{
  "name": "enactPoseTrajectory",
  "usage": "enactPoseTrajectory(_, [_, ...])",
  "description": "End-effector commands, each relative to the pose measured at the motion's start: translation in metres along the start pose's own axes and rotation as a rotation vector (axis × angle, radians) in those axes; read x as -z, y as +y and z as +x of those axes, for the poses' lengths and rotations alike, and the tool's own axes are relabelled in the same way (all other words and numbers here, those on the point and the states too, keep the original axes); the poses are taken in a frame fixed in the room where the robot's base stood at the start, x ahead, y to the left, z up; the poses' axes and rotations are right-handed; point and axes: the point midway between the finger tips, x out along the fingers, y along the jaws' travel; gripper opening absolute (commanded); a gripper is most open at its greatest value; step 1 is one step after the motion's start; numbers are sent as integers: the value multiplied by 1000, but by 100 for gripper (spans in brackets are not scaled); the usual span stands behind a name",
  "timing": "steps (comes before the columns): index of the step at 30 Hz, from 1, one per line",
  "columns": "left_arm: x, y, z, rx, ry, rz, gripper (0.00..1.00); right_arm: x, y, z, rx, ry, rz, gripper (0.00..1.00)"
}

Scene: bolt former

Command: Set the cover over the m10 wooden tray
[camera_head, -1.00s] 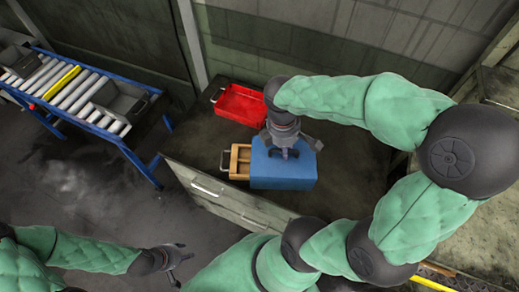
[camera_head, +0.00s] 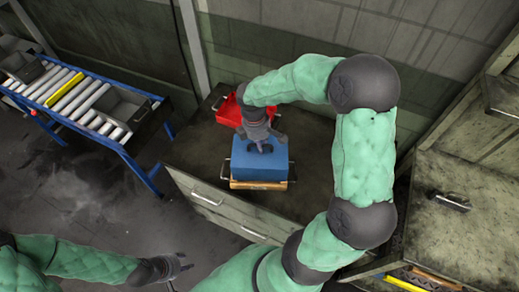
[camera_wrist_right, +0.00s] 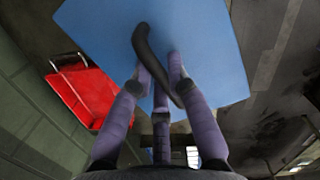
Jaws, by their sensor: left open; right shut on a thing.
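The blue cover (camera_head: 259,162) sits over the wooden tray (camera_head: 260,185) on top of the grey cabinet. Only the tray's front edge and its side handles show below the cover; I cannot tell if the cover rests fully on it. My right gripper (camera_head: 261,147) is shut on the cover's dark handle from above. In the right wrist view the fingers (camera_wrist_right: 160,85) close around the curved handle (camera_wrist_right: 150,55), with the blue cover (camera_wrist_right: 205,40) beneath. My left gripper (camera_head: 181,263) is open and empty at the lower left, away from the cabinet.
A red tray (camera_head: 228,110) stands behind and to the left of the cover; it also shows in the right wrist view (camera_wrist_right: 80,90). A roller conveyor (camera_head: 85,105) with dark bins is at the left. The cabinet top (camera_head: 312,165) is clear right of the tray.

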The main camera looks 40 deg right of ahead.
Motion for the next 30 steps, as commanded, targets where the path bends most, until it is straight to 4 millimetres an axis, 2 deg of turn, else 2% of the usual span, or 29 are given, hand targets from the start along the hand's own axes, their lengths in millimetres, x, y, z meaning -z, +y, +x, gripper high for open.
enactPoseTrajectory(5, [0, 0, 1, 0, 0, 0, 42, 5, 5, 8, 0, 0, 1, 0])
enactPoseTrajectory(12, [0, -2, 6, 0, 0, 0, 42, 9, 6, 37, 1, -1, 0, 0])
enactPoseTrajectory(24, [0, -3, 8, 0, 0, 0, 42, 9, 6, 41, -1, 1, 1, 0])
enactPoseTrajectory(25, [0, -3, 8, 0, 0, 0, 42, 9, 6, 41, -1, 1, 1, 23])
enactPoseTrajectory(27, [0, -3, 8, 0, 0, 0, 42, 9, 6, 40, -1, 1, 1, 41])
enactPoseTrajectory(30, [0, -3, 8, 0, 0, 0, 42, 9, 6, 40, 0, 1, 1, 41])
